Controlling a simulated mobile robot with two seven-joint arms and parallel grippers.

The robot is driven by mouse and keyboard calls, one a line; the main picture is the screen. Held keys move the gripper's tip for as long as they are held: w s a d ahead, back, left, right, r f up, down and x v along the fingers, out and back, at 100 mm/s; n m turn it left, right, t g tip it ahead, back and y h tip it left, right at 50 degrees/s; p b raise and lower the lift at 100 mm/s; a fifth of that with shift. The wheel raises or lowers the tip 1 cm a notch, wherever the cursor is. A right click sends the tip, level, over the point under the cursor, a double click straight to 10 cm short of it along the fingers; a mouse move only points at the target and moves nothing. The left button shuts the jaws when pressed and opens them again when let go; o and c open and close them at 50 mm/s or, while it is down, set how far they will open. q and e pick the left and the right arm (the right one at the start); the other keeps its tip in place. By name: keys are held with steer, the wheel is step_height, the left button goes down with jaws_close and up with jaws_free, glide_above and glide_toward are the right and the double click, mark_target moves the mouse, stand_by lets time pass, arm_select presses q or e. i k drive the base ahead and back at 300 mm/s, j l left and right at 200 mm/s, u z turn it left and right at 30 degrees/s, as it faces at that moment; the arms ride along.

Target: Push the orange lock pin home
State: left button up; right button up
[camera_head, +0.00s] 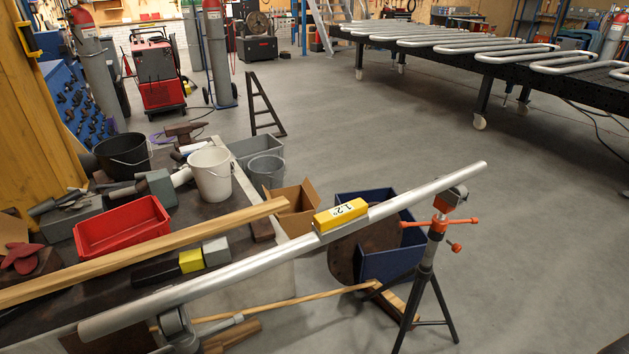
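A pipe stand (426,270) with dark tripod legs stands right of centre. Near its top is orange hardware (438,226): a collar with an arm out to each side. Just below, a short orange pin with a round knob (455,247) sticks out to the right of the post. How deep the pin sits in the post cannot be told. The stand's grey and rust-red head (450,199) is under the right end of a long silver pipe (270,262). Neither of my grippers is in view.
A yellow digital level (341,215) sits on the pipe. A blue bin (390,262) and a brown disc stand left of the stand. A cluttered bench holds a red tray (122,228) and a white bucket (210,173). The floor right of the stand is clear.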

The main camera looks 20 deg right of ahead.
mark_target(456, 248)
steer(key=z, duration=1.4)
